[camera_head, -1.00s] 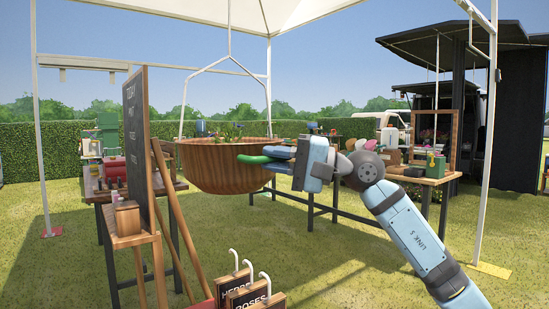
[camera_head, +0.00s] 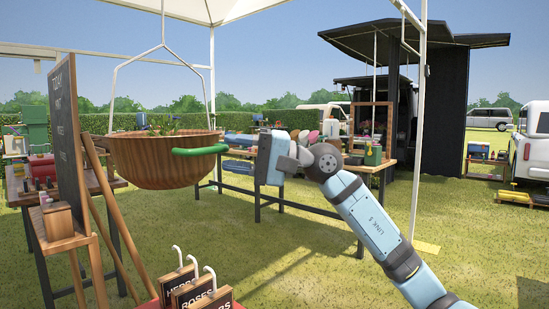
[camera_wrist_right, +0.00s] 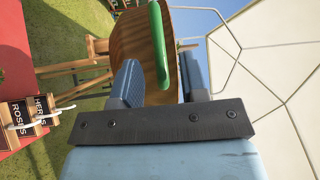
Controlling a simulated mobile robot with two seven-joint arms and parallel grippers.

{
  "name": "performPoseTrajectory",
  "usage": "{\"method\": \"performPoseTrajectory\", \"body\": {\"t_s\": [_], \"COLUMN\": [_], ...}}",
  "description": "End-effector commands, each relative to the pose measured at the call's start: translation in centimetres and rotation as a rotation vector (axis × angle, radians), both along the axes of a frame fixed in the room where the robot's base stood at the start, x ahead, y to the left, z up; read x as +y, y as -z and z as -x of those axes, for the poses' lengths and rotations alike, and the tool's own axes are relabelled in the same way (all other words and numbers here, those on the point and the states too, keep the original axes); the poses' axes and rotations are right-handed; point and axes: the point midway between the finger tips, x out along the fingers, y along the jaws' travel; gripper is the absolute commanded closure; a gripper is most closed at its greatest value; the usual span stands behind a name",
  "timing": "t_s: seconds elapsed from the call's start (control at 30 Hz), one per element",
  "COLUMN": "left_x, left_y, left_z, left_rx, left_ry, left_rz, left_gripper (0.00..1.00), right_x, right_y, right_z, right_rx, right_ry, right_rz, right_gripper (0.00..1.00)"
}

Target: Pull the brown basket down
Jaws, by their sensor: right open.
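The brown basket (camera_head: 160,165) is a wooden bowl of plants, hanging from a white wire hanger at left of centre in the head view. A green handle (camera_head: 200,150) sticks out on its right side. My right gripper (camera_head: 259,158) is just right of the handle, with a visible gap between them. In the right wrist view the basket (camera_wrist_right: 130,42) is ahead, and the green handle (camera_wrist_right: 158,45) lines up between the two open blue fingers, with nothing clamped. My left gripper is out of view.
A chalkboard stand (camera_head: 67,140) and small flower signs (camera_head: 190,285) stand at lower left, close to the basket. Tables (camera_head: 290,195) with goods stand behind. A white tent pole (camera_head: 419,130) rises right of my arm. Open grass lies at right.

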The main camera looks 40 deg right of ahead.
Motion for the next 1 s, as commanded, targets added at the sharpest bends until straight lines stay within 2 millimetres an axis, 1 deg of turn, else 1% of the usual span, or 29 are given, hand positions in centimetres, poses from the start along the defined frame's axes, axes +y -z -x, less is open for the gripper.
{"method": "performPoseTrajectory", "body": {"t_s": [0.03,0.1,0.3,0.5,0.67,1.0], "left_x": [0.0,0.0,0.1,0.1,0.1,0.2], "left_y": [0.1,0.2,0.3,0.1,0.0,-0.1], "left_z": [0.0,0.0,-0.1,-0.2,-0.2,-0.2], "left_rx": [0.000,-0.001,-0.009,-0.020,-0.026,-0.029], "left_ry": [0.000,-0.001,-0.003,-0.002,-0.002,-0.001], "left_rz": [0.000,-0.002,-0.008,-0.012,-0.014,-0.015], "left_gripper": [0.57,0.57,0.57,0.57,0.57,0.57], "right_x": [-0.8,-1.8,-4.6,-6.4,-7.0,-7.0], "right_y": [0.3,0.6,1.0,1.2,1.3,1.2], "right_z": [0.6,1.5,3.8,5.4,5.9,6.0], "right_rx": [0.003,0.004,0.003,0.001,0.001,0.000], "right_ry": [0.004,0.002,0.001,0.000,-0.001,-0.001], "right_rz": [0.003,0.000,0.001,-0.001,0.001,0.002], "right_gripper": [0.60,0.60,0.60,0.60,0.60,0.60]}}
